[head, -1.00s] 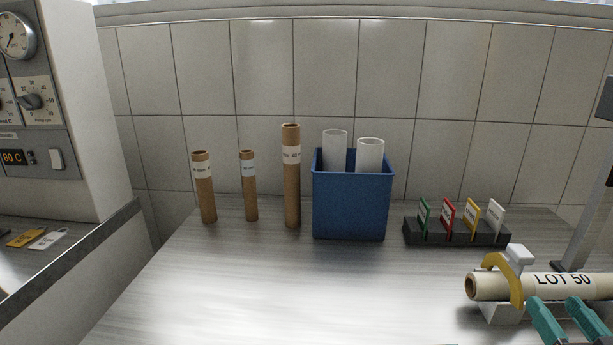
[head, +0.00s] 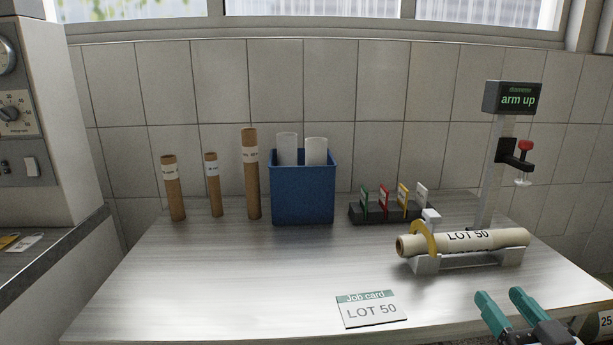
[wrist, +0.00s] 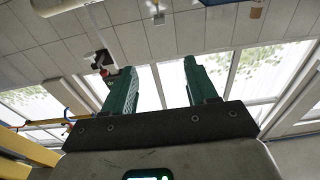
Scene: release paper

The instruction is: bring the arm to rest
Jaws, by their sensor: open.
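My gripper (head: 504,308) shows at the lower right of the head view, with its two teal fingers apart and nothing between them. It is in front of the table's right part, nearer to me than the roll labelled LOT 50 (head: 484,241). The wrist view shows the same open gripper (wrist: 160,85), with tiled wall and bright windows beyond the fingers. The roll lies across a white cradle (head: 462,262), with a yellow clamp (head: 421,243) around its left end. A display (head: 513,98) on a post behind the roll reads "arm up".
A job card (head: 371,309) reading LOT 50 lies near the table's front edge. A blue bin (head: 303,196) with two white rolls, several brown tubes (head: 250,175) and a black rack (head: 378,213) of coloured tags stand at the back. The table's left front is clear.

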